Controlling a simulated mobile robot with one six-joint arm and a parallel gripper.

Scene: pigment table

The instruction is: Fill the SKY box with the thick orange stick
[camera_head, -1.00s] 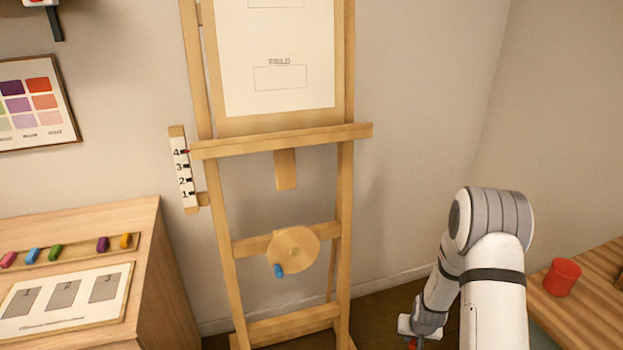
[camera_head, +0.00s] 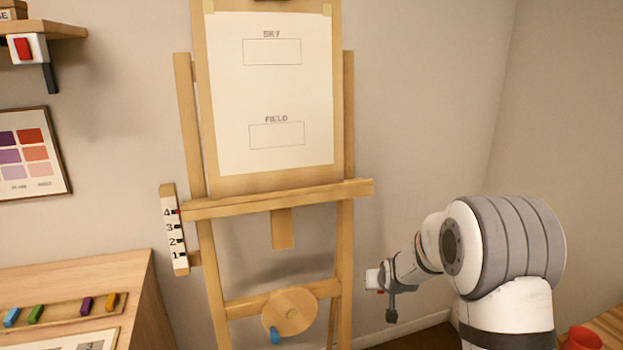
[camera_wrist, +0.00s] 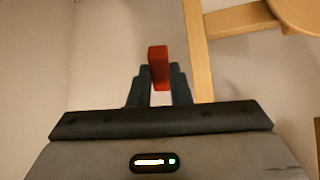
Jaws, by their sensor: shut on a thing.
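The SKY box (camera_head: 272,52) is an empty printed outline high on the white sheet (camera_head: 225,100), which is fixed to the easel (camera_head: 348,130). My gripper (camera_head: 378,283) is to the right of the easel, lower than the sheet and apart from it. In the wrist view my gripper (camera_wrist: 159,85) is shut on a short, thick red to red-orange stick (camera_wrist: 158,67), which stands out past the dark fingertips. A yellow-orange stick (camera_head: 112,302) lies on the tray at the left.
The FIELD box (camera_head: 276,135) below is also empty. The easel has a ledge (camera_head: 280,198), a round wooden wheel with a blue handle (camera_head: 289,311) and a numbered scale (camera_head: 174,230). A wall shelf (camera_head: 60,28) is at upper left. A red cup (camera_head: 582,339) is at lower right.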

